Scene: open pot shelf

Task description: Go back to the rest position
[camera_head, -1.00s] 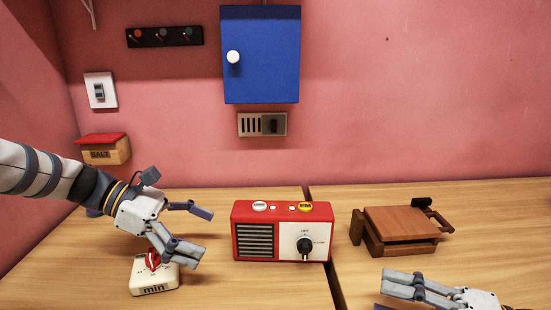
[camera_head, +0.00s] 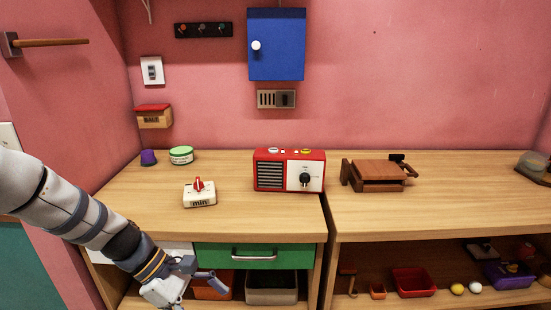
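My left gripper (camera_head: 203,298) is at the bottom edge of the head view, low in front of the left counter and its green drawer. Its fingers look spread apart with nothing seen between them, though the lower part is cut off by the frame edge. My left arm comes in from the left edge and slopes down to the right. My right gripper is out of view.
On the counter are a white timer (camera_head: 200,198) with a red knob, a red radio (camera_head: 269,160), a wooden board-like device (camera_head: 378,171), a purple cup (camera_head: 148,158) and a green-lidded tin (camera_head: 181,155). The green drawer (camera_head: 225,257) is shut. Shelves below hold a red tray (camera_head: 414,282) and other items.

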